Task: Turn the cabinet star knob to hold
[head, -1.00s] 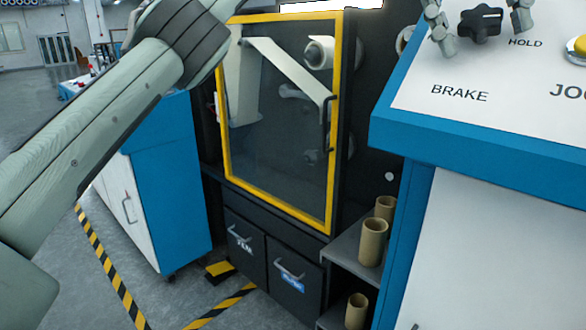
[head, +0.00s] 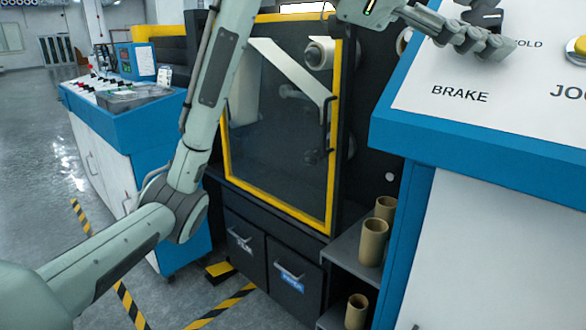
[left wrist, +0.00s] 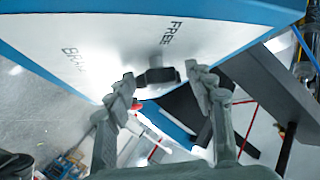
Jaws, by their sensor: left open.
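The black star knob (head: 486,14) sits on the white top of the blue-edged cabinet (head: 480,140), at the upper right of the head view. My left gripper (head: 482,42) is beside the knob, on its near left side, and covers part of it and part of the HOLD label. In the left wrist view the knob (left wrist: 157,75) stands between and just beyond the spread fingertips of my open left gripper (left wrist: 161,80). I cannot tell whether a finger touches it. The FREE label (left wrist: 172,33) is beside the knob there. My right gripper is not in view.
A yellow jog button (head: 578,46) is on the panel at the right edge. A yellow-framed machine door (head: 280,120) stands behind my left arm. Cardboard cores (head: 372,242) stand on a shelf below the panel. A blue control desk (head: 120,105) is at the left.

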